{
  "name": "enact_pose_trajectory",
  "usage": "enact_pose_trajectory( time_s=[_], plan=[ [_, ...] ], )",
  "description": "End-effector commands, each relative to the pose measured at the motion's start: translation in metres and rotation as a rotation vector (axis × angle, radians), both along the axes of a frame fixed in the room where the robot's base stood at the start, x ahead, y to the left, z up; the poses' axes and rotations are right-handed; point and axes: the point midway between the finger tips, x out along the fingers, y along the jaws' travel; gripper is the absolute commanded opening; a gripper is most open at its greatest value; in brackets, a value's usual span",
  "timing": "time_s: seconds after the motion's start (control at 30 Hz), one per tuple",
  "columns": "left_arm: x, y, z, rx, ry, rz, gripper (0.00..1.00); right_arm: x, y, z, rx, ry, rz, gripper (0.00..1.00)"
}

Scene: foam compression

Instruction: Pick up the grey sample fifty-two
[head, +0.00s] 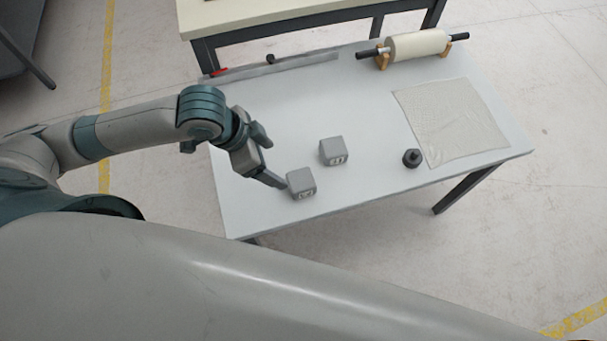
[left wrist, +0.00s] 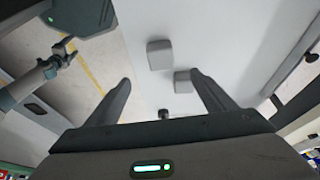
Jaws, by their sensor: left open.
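Two grey foam blocks with small white labels stand on the white table. The nearer block (head: 301,184) is by my left gripper (head: 273,178); the other block (head: 333,151) is a little farther back and right. The label numbers are too small for me to read surely, so I cannot tell which is fifty-two. My left gripper is open and empty, its visible fingertip close to the nearer block's left side; I cannot tell if they touch. The left wrist view shows the open fingers (left wrist: 160,84) and two grey blocks (left wrist: 159,54) (left wrist: 183,82).
A black weight (head: 412,158) stands right of the blocks, beside a pale cloth (head: 453,120). A cream roller (head: 417,45) on wooden supports and a metal ruler (head: 285,66) lie along the back of the white table (head: 250,205).

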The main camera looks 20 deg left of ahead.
Motion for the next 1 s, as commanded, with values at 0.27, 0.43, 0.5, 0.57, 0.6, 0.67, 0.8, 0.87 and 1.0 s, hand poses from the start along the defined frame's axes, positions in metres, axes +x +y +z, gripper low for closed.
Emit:
enact_pose_trajectory(
  time_s=[0.27,0.43,0.5,0.57,0.6,0.67,0.8,0.87,1.0],
  plan=[
    [0.000,0.000,0.000,0.000,0.000,0.000,0.77,-0.020,-0.001,0.000,-0.001,0.023,0.000,0.76],
    [0.001,-0.002,-0.005,0.001,0.001,0.001,0.77,-0.016,0.000,0.001,-0.001,0.019,0.000,0.76],
    [0.003,-0.003,-0.010,0.001,0.002,0.002,0.77,-0.013,0.000,0.002,-0.001,0.015,0.000,0.76],
    [0.004,-0.006,-0.016,0.000,0.003,0.002,0.77,-0.010,0.000,0.004,-0.001,0.012,0.000,0.76],
    [0.005,-0.008,-0.022,0.000,0.002,0.002,0.77,-0.008,0.000,0.005,0.000,0.010,0.000,0.76],
    [0.007,-0.010,-0.030,0.001,0.004,0.002,0.77,-0.007,0.000,0.007,0.000,0.008,0.000,0.76],
    [0.013,-0.018,-0.053,0.000,0.003,0.003,0.77,-0.007,0.001,0.012,0.001,0.008,0.000,0.76],
    [0.015,-0.022,-0.064,0.001,0.004,0.002,0.77,-0.007,0.001,0.015,0.001,0.008,0.000,0.76],
    [0.022,-0.030,-0.086,0.000,0.002,0.001,0.77,-0.008,0.002,0.020,0.002,0.009,-0.001,0.76]
  ],
)
